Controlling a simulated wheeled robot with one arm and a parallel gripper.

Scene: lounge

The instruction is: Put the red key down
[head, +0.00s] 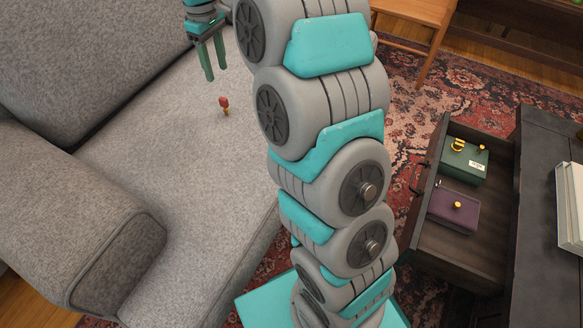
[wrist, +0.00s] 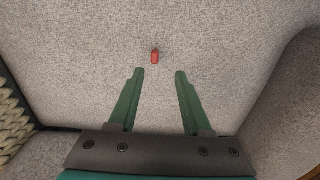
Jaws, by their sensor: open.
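The red key (head: 224,103) is on the grey sofa seat (head: 170,150), with a red head and a small gold-coloured part below it in the head view. In the wrist view the red key (wrist: 155,56) shows beyond the fingertips, between their lines and apart from them. My gripper (head: 214,67) is open and empty above the sofa, behind and to the left of the key in the head view. Its two green fingers (wrist: 159,73) are spread in the wrist view. Nothing is between them.
The sofa armrest (head: 90,220) and backrest (head: 80,60) border the seat. An open drawer (head: 455,245) at right holds a green box (head: 465,160) and a purple box (head: 455,208). A wooden table (head: 415,12) stands at the back. Seat around the key is clear.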

